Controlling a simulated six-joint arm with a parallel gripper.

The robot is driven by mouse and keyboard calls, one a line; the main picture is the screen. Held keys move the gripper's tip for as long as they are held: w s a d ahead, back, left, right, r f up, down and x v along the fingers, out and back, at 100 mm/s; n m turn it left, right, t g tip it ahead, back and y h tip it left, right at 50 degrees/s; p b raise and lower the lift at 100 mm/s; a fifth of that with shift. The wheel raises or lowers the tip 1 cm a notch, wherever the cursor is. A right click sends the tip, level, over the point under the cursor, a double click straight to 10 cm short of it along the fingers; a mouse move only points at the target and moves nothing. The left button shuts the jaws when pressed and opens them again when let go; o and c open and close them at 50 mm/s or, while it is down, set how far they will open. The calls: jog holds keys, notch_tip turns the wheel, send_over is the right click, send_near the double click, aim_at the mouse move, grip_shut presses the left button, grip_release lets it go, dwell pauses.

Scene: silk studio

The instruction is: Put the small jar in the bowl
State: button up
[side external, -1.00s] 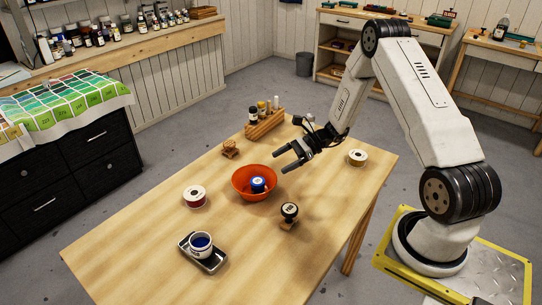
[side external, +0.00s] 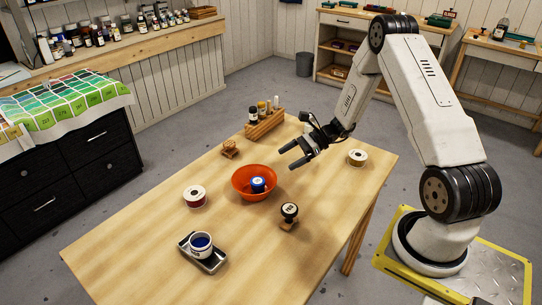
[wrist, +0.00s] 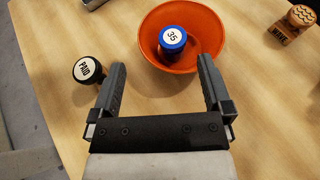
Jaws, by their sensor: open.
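The small jar (side external: 257,184) has a blue lid and sits inside the orange bowl (side external: 240,194). In the wrist view the jar's lid (wrist: 172,38) reads "35", and it stands within the bowl's rim (wrist: 146,38). My gripper (side external: 288,156) is open and empty, held above the table on the right and far side of the bowl. In the wrist view my gripper (wrist: 162,75) has its fingers spread wide, with nothing between the pads, and the bowl lies ahead of them.
A cup (side external: 201,244) sits on a dark tray (side external: 217,263). The table's near part (side external: 130,255) is clear.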

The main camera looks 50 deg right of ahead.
jog(key=s+a+r+n+g+h, duration=0.2)
jog(key=s+a+r+n+h, duration=0.2)
jog(key=n, duration=0.8)
jog(key=s+a+r+n+g+h, duration=0.2)
jog(key=s+a+r+n+h, duration=0.3)
jog(key=a+n, duration=0.6)
jog(key=s+n+h, duration=0.1)
jog(key=s+h, duration=0.1)
jog(key=s, duration=0.1)
jog(key=shift+s+a+r+g, duration=0.2)
jog(key=shift+s+r+g, duration=0.05)
jog(key=shift+g, duration=0.05)
